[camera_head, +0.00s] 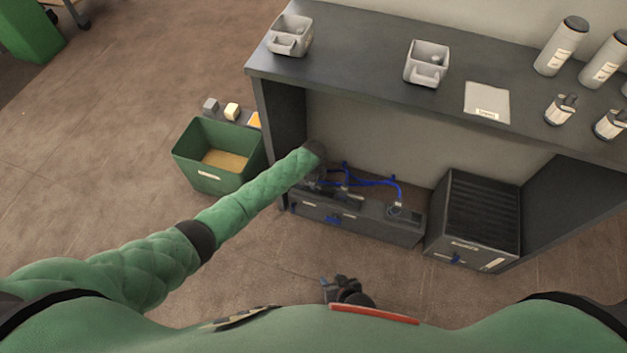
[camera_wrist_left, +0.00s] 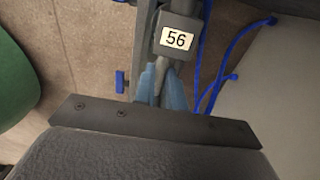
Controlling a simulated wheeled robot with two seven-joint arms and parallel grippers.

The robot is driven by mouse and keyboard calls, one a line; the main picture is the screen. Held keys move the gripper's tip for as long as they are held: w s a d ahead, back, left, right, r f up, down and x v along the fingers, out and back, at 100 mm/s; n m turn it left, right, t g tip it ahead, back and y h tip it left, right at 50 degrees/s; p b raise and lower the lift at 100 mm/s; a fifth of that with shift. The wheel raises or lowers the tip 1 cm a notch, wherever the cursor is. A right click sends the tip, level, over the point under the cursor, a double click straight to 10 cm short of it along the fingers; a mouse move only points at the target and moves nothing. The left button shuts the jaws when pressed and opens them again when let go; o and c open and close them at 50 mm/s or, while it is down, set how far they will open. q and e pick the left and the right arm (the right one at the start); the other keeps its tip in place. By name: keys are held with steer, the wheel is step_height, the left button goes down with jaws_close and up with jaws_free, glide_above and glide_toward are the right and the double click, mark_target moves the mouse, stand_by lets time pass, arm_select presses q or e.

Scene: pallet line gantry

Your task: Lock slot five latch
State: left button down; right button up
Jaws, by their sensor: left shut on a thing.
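In the head view my left arm reaches down to a low dark unit (camera_head: 375,229) under the counter. Its gripper is mostly hidden there by the arm and wrist. In the left wrist view my left gripper (camera_wrist_left: 161,75) has its blue-grey fingers shut on a grey part just below a block with a tag reading 56 (camera_wrist_left: 176,38). A small blue handle (camera_wrist_left: 120,82) sits left of the fingers, apart from them. I cannot read which slot is number five. My right gripper (camera_head: 341,286) is low in front of my body, away from the unit; its jaw opening is unclear.
Blue hoses (camera_head: 371,182) run behind the unit. A dark ribbed box (camera_head: 482,215) stands to its right. A green bin (camera_head: 215,180) stands left of the counter (camera_head: 365,62), which holds grey caddies (camera_head: 428,64) and bottles (camera_head: 562,46). Open floor lies in front.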

steer(key=shift+w+r, duration=0.15)
stand_by(0.3)
arm_select(q)
steer(key=c, duration=1.5)
jaws_free()
steer(key=shift+o, duration=0.2)
steer(key=shift+r, duration=0.1)
step_height(320, 180, up, 7)
steer(key=shift+p, duration=0.4)
steer(key=shift+r, duration=0.3)
arm_select(e)
steer(key=shift+r, duration=0.45)
steer(key=shift+w+r, duration=0.1)
steer(key=shift+w, duration=0.15)
